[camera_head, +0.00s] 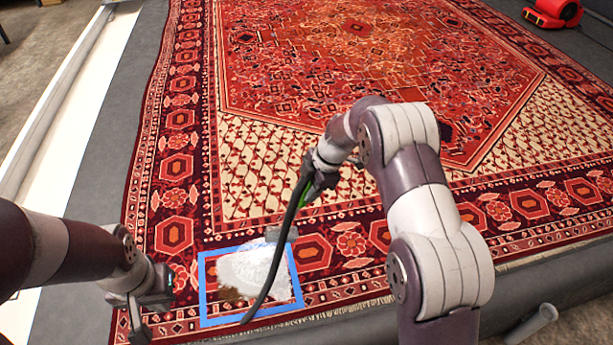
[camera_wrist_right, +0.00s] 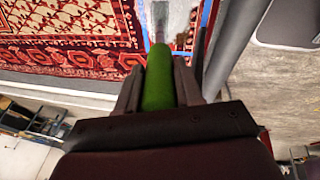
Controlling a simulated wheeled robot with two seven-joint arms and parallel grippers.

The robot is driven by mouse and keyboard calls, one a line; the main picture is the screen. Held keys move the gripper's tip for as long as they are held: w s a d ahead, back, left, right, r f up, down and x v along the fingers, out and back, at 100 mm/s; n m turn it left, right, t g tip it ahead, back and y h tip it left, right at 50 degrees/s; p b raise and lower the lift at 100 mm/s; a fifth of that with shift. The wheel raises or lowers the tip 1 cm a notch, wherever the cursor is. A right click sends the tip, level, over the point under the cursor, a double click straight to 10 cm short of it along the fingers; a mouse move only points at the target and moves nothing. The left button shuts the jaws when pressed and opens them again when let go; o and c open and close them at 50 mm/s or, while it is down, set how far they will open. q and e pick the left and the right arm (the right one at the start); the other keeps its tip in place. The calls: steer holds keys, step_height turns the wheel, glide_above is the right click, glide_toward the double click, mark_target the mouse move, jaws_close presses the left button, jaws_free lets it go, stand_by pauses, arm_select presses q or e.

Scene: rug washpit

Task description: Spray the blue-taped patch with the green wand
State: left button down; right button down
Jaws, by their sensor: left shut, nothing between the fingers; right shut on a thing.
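The blue-taped patch (camera_head: 208,309) is a square of blue tape on the near border of the red rug. White foam (camera_head: 250,270) covers most of it, and a brown stain (camera_head: 230,295) shows at its lower left. My right gripper (camera_head: 318,178) is shut on the green wand (camera_head: 308,190); its green body also shows in the right wrist view (camera_wrist_right: 158,88). A grey nozzle end (camera_head: 283,234) sits over the patch's upper right, and a dark hose hangs across the patch. My left gripper (camera_head: 140,318) is shut and empty, left of the tape.
The large patterned rug (camera_head: 350,60) lies on a grey floor. A red blower (camera_head: 553,12) stands at the far right. A grey pipe (camera_head: 532,323) lies at the near right, and a pale ledge (camera_head: 60,140) runs along the left.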

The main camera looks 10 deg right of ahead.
steer(key=shift+s+b, duration=0.7)
steer(key=shift+s, duration=8)
steer(key=shift+a, duration=6.15)
steer(key=w, duration=2.4)
steer(key=shift+p, duration=0.35)
steer(key=shift+d, duration=0.1)
